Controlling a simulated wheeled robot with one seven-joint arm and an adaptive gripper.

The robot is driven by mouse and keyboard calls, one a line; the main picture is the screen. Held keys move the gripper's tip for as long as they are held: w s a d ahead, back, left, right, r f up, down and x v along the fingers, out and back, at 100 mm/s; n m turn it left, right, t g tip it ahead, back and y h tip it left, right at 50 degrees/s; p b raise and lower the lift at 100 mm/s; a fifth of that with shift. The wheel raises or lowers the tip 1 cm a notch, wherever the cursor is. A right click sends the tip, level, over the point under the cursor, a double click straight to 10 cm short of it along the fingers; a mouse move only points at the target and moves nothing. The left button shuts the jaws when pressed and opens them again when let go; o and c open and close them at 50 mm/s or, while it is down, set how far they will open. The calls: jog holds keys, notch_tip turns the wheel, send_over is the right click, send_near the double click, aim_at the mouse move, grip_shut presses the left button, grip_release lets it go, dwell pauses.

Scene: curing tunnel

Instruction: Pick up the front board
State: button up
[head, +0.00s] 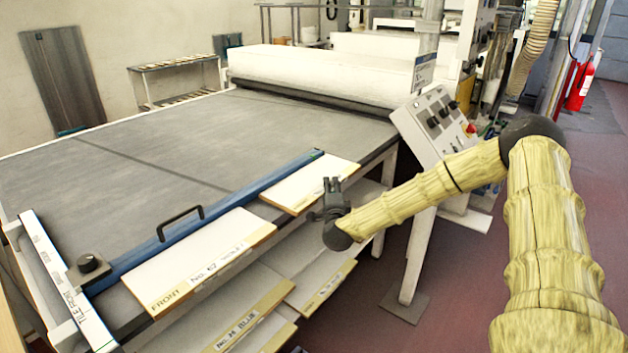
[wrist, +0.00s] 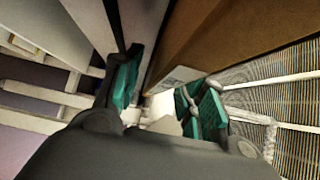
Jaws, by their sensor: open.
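The front board (head: 198,262) is a white panel with a tan edge lettered "FRONT". It lies along the near edge of the grey table (head: 120,145), beside a blue bar (head: 185,228). My gripper (head: 332,186) is open, beyond the right end of that board and close to a second white board (head: 308,188). In the wrist view, my gripper (wrist: 163,92) shows two spread fingers with teal pads. A pale surface shows between them, but I cannot tell which thing it is. I see nothing gripped.
Boards on a lower shelf (head: 255,312) stick out below the table edge. A black handle (head: 180,221) stands on the blue bar. A white fence (head: 66,283) is at left. A control panel (head: 434,124) stands behind my arm. Red floor (head: 455,290) is clear at right.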

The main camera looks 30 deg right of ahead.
jog(key=shift+w+d, duration=0.1)
jog(key=shift+w, duration=0.05)
grip_shut()
jog(key=shift+r, duration=0.15)
jog(key=shift+w+r, duration=0.1)
jog(key=shift+r, duration=0.45)
notch_tip(320, 180, up, 2)
jog(key=shift+r+b, duration=0.1)
jog(key=shift+b, duration=0.35)
jog(key=s+d, duration=0.2)
jog(key=s, duration=0.5)
jog(key=s+d+r, duration=0.1)
jog(key=s+d, duration=0.2)
jog(key=s, duration=0.5)
jog(key=shift+r, duration=0.25)
